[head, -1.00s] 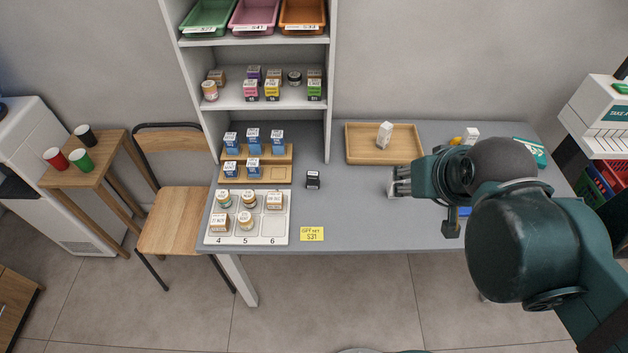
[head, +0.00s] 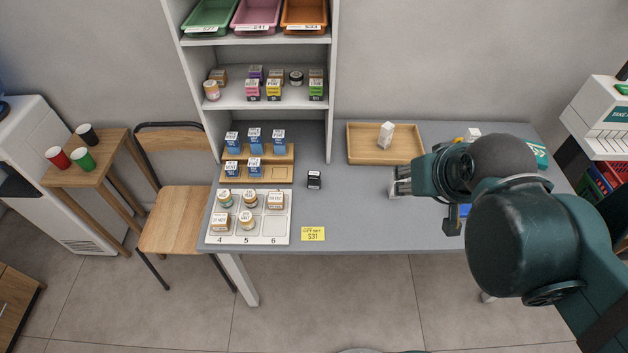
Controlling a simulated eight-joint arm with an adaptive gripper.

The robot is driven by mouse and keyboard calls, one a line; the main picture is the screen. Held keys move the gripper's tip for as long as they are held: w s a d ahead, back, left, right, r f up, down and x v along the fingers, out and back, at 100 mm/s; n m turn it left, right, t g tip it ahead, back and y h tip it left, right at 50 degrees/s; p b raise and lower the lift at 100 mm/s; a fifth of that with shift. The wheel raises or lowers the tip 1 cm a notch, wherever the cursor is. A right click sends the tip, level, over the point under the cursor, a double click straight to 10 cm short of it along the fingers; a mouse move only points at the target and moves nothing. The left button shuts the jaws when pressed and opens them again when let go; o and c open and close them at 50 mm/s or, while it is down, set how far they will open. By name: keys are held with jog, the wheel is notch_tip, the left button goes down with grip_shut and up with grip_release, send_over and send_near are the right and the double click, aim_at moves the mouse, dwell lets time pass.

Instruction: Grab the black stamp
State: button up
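My arm comes in from the right. The fingers are small and seen nearly side-on, so I cannot tell how far they are apart. I see nothing held between them.
A white tray with jars (head: 268,236) and a yellow note (head: 313,234) lie at the front left. Stepped wooden stands with blue boxes (head: 254,140) are behind. A wooden tray (head: 357,146) with a white item (head: 386,135) stands at the back. A shelf upright (head: 330,120) rises behind the stamp.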

jog(key=w, duration=0.1)
jog(key=n+g, duration=0.7)
jog(key=n, duration=0.9)
send_over(314, 174)
notch_tip(314, 174, down, 22)
jog(key=shift+s+d+f, duration=0.1)
jog(key=shift+d+f, duration=0.05)
jog(key=shift+f, duration=0.1)
jog(key=shift+f+n, duration=0.3)
jog(key=shift+f, duration=0.15)
jog(key=shift+f, duration=1.15)
jog(key=shift+f, duration=0.15)
